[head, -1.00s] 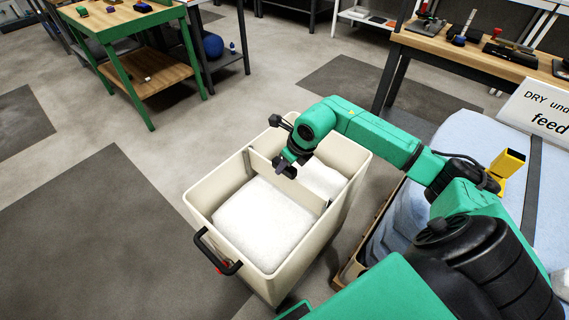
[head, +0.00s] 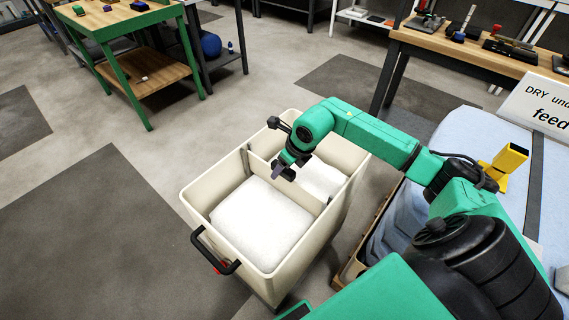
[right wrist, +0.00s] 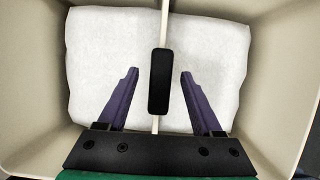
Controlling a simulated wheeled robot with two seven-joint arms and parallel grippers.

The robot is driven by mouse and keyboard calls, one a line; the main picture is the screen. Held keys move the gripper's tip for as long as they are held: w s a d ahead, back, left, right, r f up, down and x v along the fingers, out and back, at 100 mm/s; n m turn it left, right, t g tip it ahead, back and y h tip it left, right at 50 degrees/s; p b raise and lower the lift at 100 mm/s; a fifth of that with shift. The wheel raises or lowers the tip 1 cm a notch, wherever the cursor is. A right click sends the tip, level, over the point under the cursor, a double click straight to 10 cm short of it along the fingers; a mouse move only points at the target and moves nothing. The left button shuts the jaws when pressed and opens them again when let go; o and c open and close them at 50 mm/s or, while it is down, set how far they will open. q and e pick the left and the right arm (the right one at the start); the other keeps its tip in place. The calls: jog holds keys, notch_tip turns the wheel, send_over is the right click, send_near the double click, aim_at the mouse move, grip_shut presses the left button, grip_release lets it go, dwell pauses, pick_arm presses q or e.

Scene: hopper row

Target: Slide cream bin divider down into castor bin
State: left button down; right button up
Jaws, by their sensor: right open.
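The castor bin (head: 192,196) is a cream open-topped bin with a black handle, in the middle of the head view. The cream divider (head: 259,168) stands upright across its inside, with white filling on both sides. In the right wrist view the divider (right wrist: 164,22) is a thin edge with a black grip (right wrist: 159,82) on top. My right gripper (right wrist: 159,72) is open, with one purple finger on each side of the black grip and a gap on both sides. In the head view the right gripper (head: 284,172) hangs over the bin and hides part of the divider. My left gripper is out of view.
White filling (head: 262,222) lies low inside the bin. A table with a pale blue cover, a yellow part (head: 506,166) and a sign (head: 545,112) stands at the right. A green-legged bench (head: 150,75) stands at the back left. The floor left of the bin is clear.

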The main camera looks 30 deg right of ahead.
jog(key=v, duration=1.4)
jog(key=shift+r+b, duration=0.25)
jog(key=shift+b, duration=0.2)
jog(key=shift+s, duration=0.1)
jog(key=shift+d, duration=0.1)
